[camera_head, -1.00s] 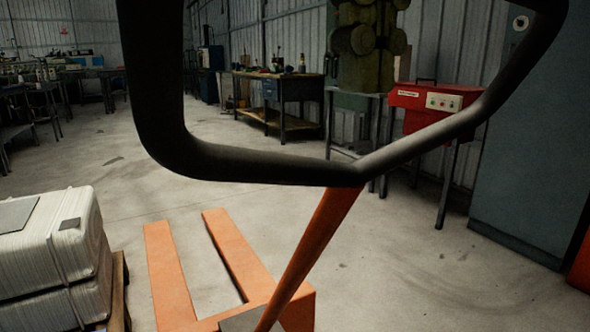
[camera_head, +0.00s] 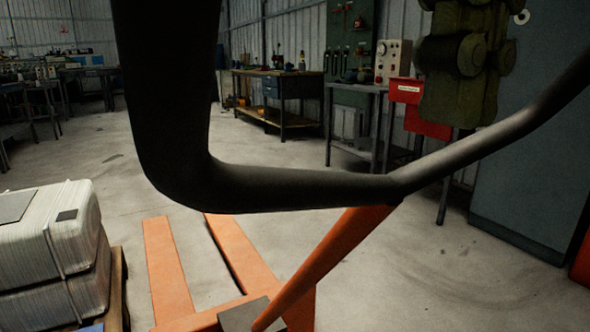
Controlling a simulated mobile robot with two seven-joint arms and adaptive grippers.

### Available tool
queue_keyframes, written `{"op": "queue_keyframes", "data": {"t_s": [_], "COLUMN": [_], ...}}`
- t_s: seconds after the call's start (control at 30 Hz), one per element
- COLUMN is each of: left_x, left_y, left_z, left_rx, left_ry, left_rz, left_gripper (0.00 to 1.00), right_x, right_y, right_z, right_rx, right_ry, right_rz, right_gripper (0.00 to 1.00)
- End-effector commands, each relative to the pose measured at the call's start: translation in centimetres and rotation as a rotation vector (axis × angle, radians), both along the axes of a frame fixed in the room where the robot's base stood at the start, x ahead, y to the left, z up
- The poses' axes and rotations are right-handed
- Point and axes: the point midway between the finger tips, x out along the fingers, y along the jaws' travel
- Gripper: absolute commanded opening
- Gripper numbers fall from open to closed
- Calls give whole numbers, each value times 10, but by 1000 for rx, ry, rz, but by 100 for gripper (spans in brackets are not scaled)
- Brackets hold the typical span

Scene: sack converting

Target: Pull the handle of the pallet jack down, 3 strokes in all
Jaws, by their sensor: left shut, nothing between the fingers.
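The pallet jack's black handle loop (camera_head: 290,190) fills the upper foreground, very close to the camera. Its orange shaft (camera_head: 325,255) slopes down to the left to the orange jack body near the floor. The two orange forks (camera_head: 168,270) point away from me. My left gripper (camera_head: 458,112) is dark olive with round joints and shows at the upper right, inside the loop. It is shut and empty, just above the loop's right lower bar in the picture. I cannot tell whether it touches the bar. My right gripper is not in view.
A white strapped load (camera_head: 45,240) stands on a wooden pallet (camera_head: 117,290) at the lower left. A red box on legs (camera_head: 405,90) and a blue-grey cabinet (camera_head: 530,190) stand at the right. A workbench (camera_head: 280,90) is further back. The middle floor is clear.

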Motion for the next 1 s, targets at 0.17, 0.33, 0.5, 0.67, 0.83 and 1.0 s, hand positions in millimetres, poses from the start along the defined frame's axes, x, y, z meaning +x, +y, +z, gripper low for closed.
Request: {"op": "queue_keyframes", "data": {"t_s": [0.17,0.33,0.5,0.67,0.83,1.0], "left_x": [-13,-29,-45,-53,-54,-52], "left_y": [-7,-16,-24,-28,-29,-28], "left_z": [-12,-27,-40,-44,-44,-40], "left_rx": [-2,-1,1,2,-1,-1], "left_ry": [1,0,0,1,1,0], "left_rz": [-7,-6,-8,-11,-13,-12], "left_gripper": [0,0,0,0,0,0], "right_x": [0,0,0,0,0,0], "right_y": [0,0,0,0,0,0], "right_z": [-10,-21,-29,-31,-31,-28], "right_rx": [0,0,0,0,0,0], "right_ry": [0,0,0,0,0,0], "right_rz": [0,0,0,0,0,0], "right_gripper": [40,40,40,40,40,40]}}
